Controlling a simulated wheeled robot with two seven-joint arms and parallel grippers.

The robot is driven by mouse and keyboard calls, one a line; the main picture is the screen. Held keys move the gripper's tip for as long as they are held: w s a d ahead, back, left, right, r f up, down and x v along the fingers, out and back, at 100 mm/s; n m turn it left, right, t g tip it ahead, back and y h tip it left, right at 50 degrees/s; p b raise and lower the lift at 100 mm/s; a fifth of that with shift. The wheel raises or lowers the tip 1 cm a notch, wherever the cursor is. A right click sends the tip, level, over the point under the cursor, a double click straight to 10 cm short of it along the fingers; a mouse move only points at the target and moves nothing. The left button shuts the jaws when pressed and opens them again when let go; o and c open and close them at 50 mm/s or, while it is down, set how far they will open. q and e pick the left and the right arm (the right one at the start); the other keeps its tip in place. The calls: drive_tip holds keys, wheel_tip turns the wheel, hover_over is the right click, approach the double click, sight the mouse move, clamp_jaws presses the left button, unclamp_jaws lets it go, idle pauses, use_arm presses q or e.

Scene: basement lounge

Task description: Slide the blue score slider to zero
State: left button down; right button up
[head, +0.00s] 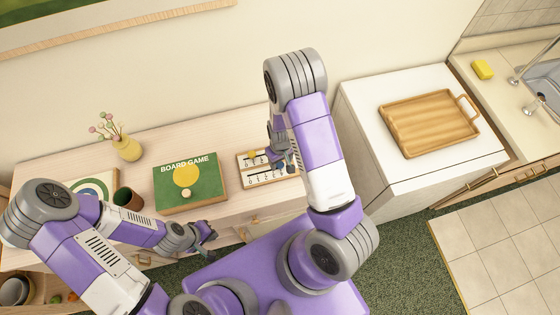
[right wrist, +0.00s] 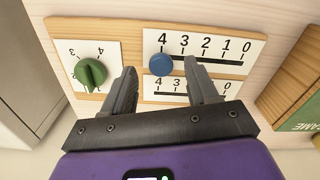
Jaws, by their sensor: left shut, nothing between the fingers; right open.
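The blue score slider (right wrist: 161,65) is a round knob on the upper scale of a wooden score board (right wrist: 133,27). It sits near the 4 end, with 3, 2, 1 and 0 running to the right in the right wrist view. My right gripper (right wrist: 160,78) is open, its fingers on either side of the knob in that view; contact cannot be told. In the head view the right gripper (head: 283,160) is over the board (head: 262,181) and hides part of it. My left gripper (head: 209,232) is shut and empty, near the front edge of the cabinet.
A green dial (right wrist: 90,73) is beside the scales. A yellow knob (head: 252,154) shows on the board. A green board game box (head: 208,178) lies left of it, then a brown cup (head: 127,197) and a yellow vase (head: 127,149). A wooden tray (head: 430,122) is on the white unit at right.

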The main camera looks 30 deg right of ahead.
drive_tip(key=shift+f, duration=0.95)
drive_tip(key=shift+c, duration=0.4)
clamp_jaws()
drive_tip(key=shift+a, duration=0.1)
